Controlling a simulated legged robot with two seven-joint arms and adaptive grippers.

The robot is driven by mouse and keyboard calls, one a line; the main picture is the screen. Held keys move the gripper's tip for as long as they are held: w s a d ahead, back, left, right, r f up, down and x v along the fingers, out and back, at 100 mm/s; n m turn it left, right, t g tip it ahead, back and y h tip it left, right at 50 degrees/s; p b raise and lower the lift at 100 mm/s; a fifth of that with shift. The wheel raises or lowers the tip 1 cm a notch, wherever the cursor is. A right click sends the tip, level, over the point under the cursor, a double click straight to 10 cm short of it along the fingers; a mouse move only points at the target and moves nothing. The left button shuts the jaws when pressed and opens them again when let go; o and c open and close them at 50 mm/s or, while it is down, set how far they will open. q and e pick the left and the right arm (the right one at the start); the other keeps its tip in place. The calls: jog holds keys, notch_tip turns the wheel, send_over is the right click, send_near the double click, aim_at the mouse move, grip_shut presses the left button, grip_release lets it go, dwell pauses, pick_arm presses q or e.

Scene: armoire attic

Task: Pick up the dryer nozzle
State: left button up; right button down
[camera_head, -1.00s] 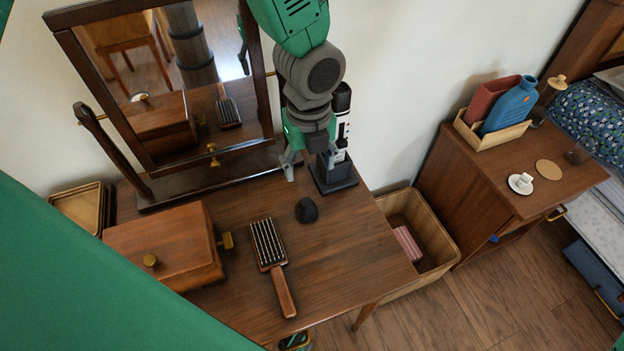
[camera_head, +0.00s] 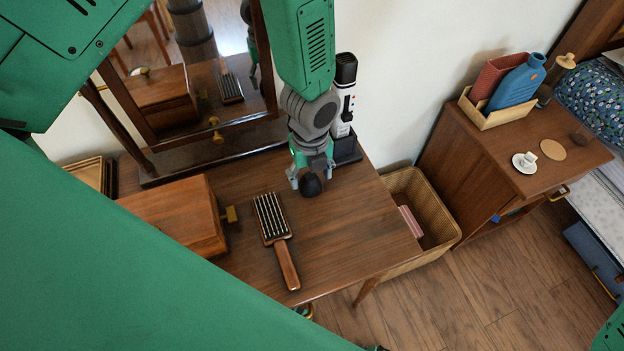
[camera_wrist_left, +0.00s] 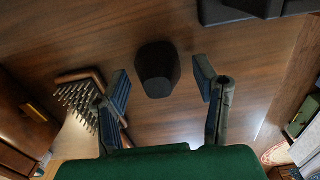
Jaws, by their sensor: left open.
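The dryer nozzle (camera_head: 311,186) is a small black rounded piece on the wooden dressing table (camera_head: 345,235), right of the brush. My left gripper (camera_head: 312,176) is open directly over it, with a fingertip on each side in the head view. In the left wrist view the nozzle (camera_wrist_left: 157,70) lies between and just ahead of the two open fingers (camera_wrist_left: 162,80); no contact shows. The black and white dryer (camera_head: 344,95) stands upright in a dark stand behind the gripper. My right gripper is not in view.
A bristle brush (camera_head: 271,220) lies left of the nozzle; its bristles also show in the left wrist view (camera_wrist_left: 80,97). A wooden box (camera_head: 175,218) with a brass knob and a tilted mirror (camera_head: 205,95) stand further left. A wicker bin (camera_head: 436,205) is beside the table. The tabletop's front right is clear.

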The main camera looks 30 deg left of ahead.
pick_arm(q)
jog(key=shift+a+f, duration=0.1)
jog(key=shift+f, duration=0.25)
jog(key=c, duration=0.9)
jog(key=shift+c, duration=1)
jog(key=shift+r, duration=0.1)
